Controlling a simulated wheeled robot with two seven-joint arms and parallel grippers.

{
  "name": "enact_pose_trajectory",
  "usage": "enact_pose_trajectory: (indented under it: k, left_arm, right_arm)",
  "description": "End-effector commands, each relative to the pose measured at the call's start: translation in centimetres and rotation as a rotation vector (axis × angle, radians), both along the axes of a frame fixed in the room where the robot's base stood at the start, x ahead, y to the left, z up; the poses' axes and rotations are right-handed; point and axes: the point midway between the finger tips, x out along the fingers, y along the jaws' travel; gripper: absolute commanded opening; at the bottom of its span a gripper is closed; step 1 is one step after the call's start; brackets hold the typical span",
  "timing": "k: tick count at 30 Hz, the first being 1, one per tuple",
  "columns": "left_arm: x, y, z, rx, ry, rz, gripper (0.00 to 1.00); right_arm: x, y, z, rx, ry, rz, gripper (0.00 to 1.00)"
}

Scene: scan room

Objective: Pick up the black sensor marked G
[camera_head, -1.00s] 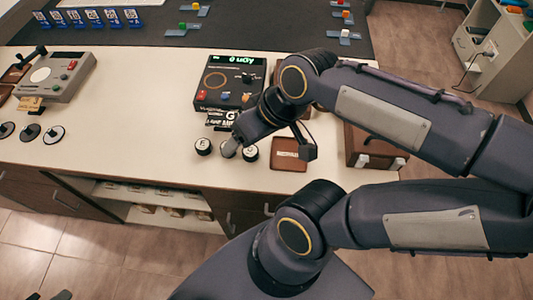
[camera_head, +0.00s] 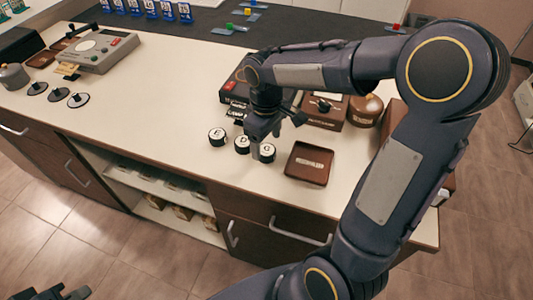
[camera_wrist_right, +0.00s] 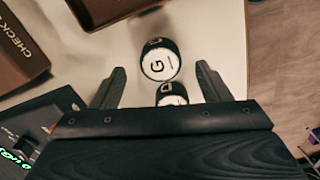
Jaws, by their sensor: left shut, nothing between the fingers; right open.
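The black sensor marked G (camera_head: 267,152) is a short round puck with a white top. It stands upright on the counter at the right end of a row with the sensors marked D (camera_head: 242,145) and E (camera_head: 217,137). My right gripper (camera_head: 258,143) points down just above G and D, open and empty. In the right wrist view, G (camera_wrist_right: 158,65) shows between and beyond the two open fingers (camera_wrist_right: 160,82). D (camera_wrist_right: 172,94) is nearer, partly hidden by the gripper body. My left gripper (camera_head: 62,293) is shut and empty at the bottom left, partly cut off.
A brown tray (camera_head: 300,175) lies just right of G. Behind the gripper stand a dark device (camera_head: 232,92), partly hidden by my arm, and a brown box (camera_head: 325,120). A grey device (camera_head: 95,58) and flat discs (camera_head: 78,100) are at the left. The counter (camera_head: 150,110) between is clear.

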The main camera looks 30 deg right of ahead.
Motion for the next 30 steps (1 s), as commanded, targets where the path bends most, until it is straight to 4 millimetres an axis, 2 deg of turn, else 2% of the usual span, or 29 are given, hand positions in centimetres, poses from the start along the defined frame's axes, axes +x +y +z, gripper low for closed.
enact_pose_trajectory:
  k: [1, 6, 14, 25, 26, 30]
  left_arm:
    - [0.0, 0.0, -0.2, 0.000, 0.000, 0.000, 0.00]
    - [0.0, 0.0, -0.4, 0.000, 0.000, 0.000, 0.00]
    - [0.0, 0.0, -0.4, 0.000, 0.000, 0.000, 0.00]
    - [0.0, 0.0, -0.4, 0.000, 0.000, 0.000, 0.00]
    - [0.0, 0.0, -0.4, 0.000, 0.000, 0.000, 0.00]
    - [0.0, 0.0, -0.4, 0.000, 0.000, 0.000, 0.00]
  right_arm:
    - [-0.2, 0.0, -1.1, 0.000, 0.005, 0.000, 0.70]
    - [-0.1, 0.1, -3.0, 0.001, 0.004, -0.001, 0.70]
    - [-0.1, 0.1, -3.2, 0.001, 0.000, -0.001, 0.70]
    - [-0.1, 0.1, -3.2, 0.001, 0.000, -0.001, 0.23]
    - [-0.1, 0.1, -3.2, 0.001, 0.000, -0.001, 0.20]
    - [-0.1, 0.1, -3.1, 0.001, 0.000, -0.001, 0.20]
